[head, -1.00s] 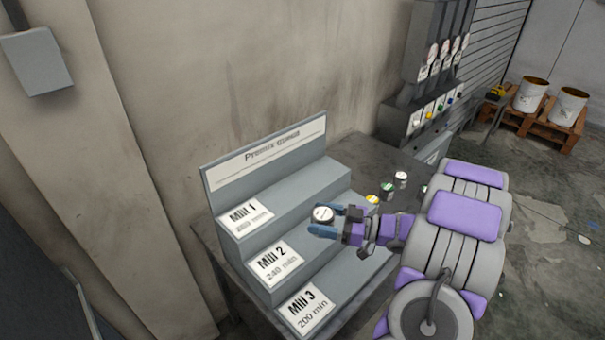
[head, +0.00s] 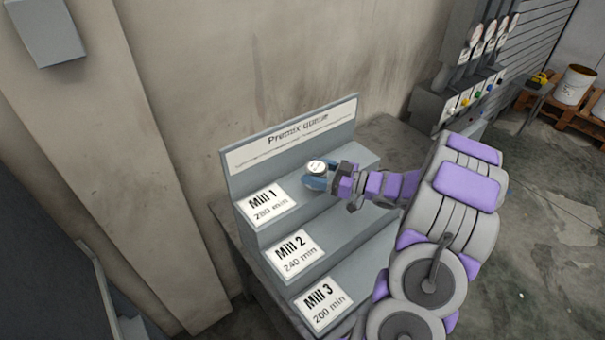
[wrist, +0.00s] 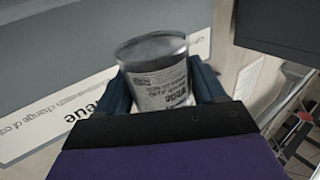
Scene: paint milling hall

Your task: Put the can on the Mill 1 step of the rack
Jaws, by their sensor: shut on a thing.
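The can (head: 317,166) has a pale lid and a printed label, and it is upright between the fingers of my gripper (head: 318,181). In the wrist view the can (wrist: 160,78) fills the space between the two blue fingers, and my gripper (wrist: 162,92) is shut on it. The grey stepped rack (head: 345,225) has three labelled steps. The can is over the top step, right of the Mill 1 label (head: 267,205) and in front of the back panel. I cannot tell whether its base touches the step. The Mill 2 (head: 292,253) and Mill 3 (head: 323,303) steps are bare.
The rack's back panel (head: 290,137) reads "Premix queue" and stands close behind the can. A dark table (head: 395,135) carries the rack. A gauge and button panel (head: 470,80) stands at the back right. A white drum (head: 575,85) sits on a pallet.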

